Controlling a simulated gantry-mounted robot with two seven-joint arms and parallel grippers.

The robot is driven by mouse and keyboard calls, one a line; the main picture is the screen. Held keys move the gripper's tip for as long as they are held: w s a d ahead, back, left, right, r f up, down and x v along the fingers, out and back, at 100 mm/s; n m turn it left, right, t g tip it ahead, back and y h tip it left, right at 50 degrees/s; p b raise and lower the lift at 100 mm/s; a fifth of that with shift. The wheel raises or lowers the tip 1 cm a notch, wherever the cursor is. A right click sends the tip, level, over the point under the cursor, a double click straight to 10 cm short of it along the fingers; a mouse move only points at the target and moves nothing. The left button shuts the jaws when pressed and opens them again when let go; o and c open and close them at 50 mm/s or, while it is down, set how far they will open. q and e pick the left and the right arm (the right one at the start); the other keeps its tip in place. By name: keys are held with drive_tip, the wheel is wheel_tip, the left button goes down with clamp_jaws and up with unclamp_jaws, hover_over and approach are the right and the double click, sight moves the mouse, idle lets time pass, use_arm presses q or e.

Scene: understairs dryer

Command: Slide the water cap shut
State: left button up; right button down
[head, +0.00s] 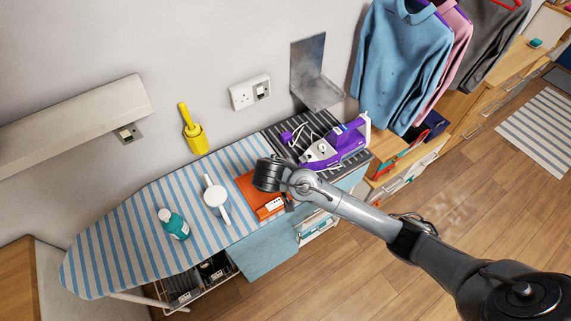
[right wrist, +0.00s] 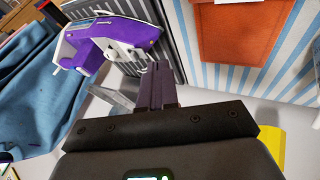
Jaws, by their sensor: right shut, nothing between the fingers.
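A purple and white iron (head: 349,143) rests on the dark striped rest at the right end of the ironing board (head: 122,224). In the right wrist view the iron (right wrist: 122,36) is at the upper left, its side towards me. I cannot make out its water cap or whether it is open. In the head view my right arm reaches in from the right over the board; the fingers are hidden there. My left gripper is not in view.
A yellow holder (head: 196,138) and a socket (head: 243,95) are on the wall. Shirts (head: 402,60) hang at the right.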

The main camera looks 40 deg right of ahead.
wheel_tip(320, 180, up, 2)
drive_tip(key=w, duration=0.2)
drive_tip(key=p, duration=0.1)
approach(302, 158)
wheel_tip(302, 158, down, 4)
drive_tip(key=w+a, duration=0.1)
drive_tip(key=w, duration=0.1)
drive_tip(key=d, duration=0.1)
drive_tip(key=d+p, duration=0.1)
drive_tip(key=d, duration=0.1)
drive_tip(key=shift+s+d+f+p, duration=0.15)
drive_tip(key=shift+d+f+p, duration=0.15)
drive_tip(key=shift+p, duration=0.05)
drive_tip(key=shift+d, duration=0.15)
